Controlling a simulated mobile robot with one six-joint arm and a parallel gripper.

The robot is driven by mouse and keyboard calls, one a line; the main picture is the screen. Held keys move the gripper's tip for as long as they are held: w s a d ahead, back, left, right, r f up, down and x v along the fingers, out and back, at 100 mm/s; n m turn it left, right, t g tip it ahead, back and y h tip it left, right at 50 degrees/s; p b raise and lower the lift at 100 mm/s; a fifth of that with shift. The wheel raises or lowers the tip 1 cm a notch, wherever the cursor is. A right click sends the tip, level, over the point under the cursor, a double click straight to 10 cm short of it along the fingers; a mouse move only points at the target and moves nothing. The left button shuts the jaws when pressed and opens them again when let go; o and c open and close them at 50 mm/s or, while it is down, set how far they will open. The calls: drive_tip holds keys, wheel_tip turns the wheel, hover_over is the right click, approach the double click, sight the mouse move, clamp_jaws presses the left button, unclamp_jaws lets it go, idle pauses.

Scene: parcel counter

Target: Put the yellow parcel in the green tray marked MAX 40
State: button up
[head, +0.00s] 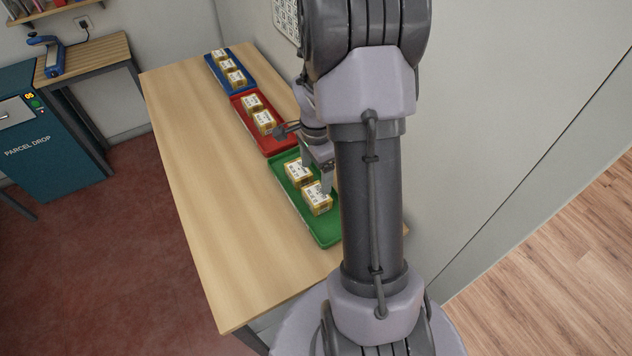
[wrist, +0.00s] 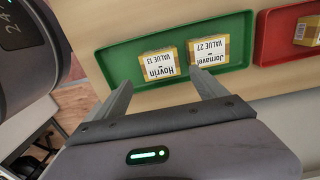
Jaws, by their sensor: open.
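The green tray (head: 323,234) lies on the counter and also shows in the wrist view (wrist: 117,68); I see no MAX 40 mark on it. Two yellow-brown parcels with white labels sit in it side by side. One reads Hovrin, VALUE 13 (wrist: 158,62); the other reads Jornavel, VALUE 27 (wrist: 208,52). In the head view they are a nearer parcel (head: 317,200) and a farther one (head: 296,173). My gripper (head: 316,175) is open and empty over this tray, fingers apart in the wrist view (wrist: 160,78). No parcel outside the trays is visible.
A red tray (head: 283,139) with two similar parcels and a blue tray (head: 247,84) with three stand farther along the counter (head: 205,190), whose left side is clear. A wall runs along the right. A parcel drop box (head: 45,145) and side table (head: 95,55) stand left.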

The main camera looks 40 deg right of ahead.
drive_tip(key=a+r+n+t, duration=0.2)
drive_tip(key=a+r+n, duration=0.4)
drive_tip(key=a+r, duration=0.75)
drive_tip(key=s+a+r+n+t, duration=0.3)
drive_tip(key=s+a+r+n, duration=0.35)
drive_tip(key=a+r, duration=0.2)
drive_tip(key=s+a+n+y, duration=0.2)
drive_tip(key=s+a+n, duration=0.2)
drive_tip(key=s+a, duration=0.15)
wheel_tip(320, 180, down, 11)
drive_tip(key=b, duration=1.1)
drive_tip(key=shift+s+d+r+t, duration=0.15)
drive_tip(key=shift+s+t, duration=0.05)
drive_tip(key=shift+t, duration=0.2)
